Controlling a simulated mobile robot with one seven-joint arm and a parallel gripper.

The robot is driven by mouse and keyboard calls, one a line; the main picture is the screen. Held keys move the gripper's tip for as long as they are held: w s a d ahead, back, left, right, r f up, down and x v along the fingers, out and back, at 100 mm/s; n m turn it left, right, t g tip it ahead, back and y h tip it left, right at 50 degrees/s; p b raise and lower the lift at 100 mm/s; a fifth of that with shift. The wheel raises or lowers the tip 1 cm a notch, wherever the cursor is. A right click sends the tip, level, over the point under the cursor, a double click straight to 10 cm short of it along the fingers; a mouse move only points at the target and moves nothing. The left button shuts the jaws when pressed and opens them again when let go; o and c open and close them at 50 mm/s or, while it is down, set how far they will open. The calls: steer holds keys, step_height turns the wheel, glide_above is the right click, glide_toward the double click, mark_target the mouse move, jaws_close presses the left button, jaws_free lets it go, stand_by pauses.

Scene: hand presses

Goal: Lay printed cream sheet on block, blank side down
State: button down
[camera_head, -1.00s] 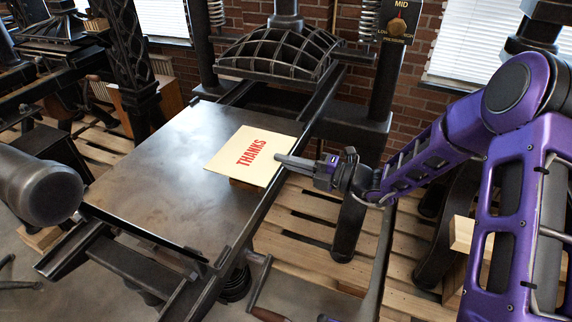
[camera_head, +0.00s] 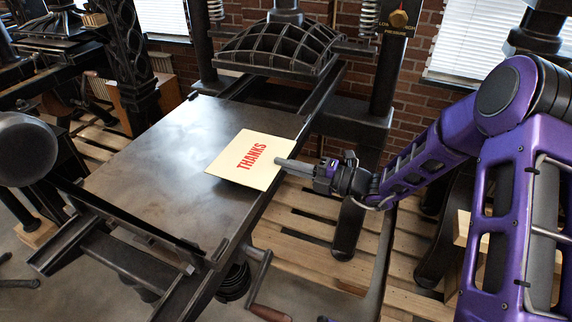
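The cream sheet (camera_head: 233,165) carries the red print THANKS, and its printed face is up. It is over the right part of the dark metal press bed (camera_head: 150,165). My gripper (camera_head: 280,162) is at the sheet's right edge, with its fingers closed on that edge. The sheet looks nearly level, its near corner reaching past the bed's right side. The block is not visible now; the sheet seems to cover it. I cannot tell whether the sheet touches the block.
The ribbed black platen (camera_head: 278,52) hangs behind the bed, with black press columns (camera_head: 388,75) beside it. A dark roller (camera_head: 25,150) is at the left. A crank handle (camera_head: 268,312) sticks out below the bed. Wooden pallets (camera_head: 305,225) lie beneath.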

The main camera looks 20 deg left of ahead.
steer(key=c, duration=0.8)
jaws_free()
steer(key=shift+c, duration=0.2)
steer(key=shift+d, duration=0.1)
steer(key=d, duration=0.2)
steer(key=d+p, duration=0.1)
steer(key=d, duration=0.1)
steer(key=d+p, duration=0.1)
steer(key=d, duration=0.1)
steer(key=shift+s, duration=0.25)
steer(key=shift+a, duration=0.1)
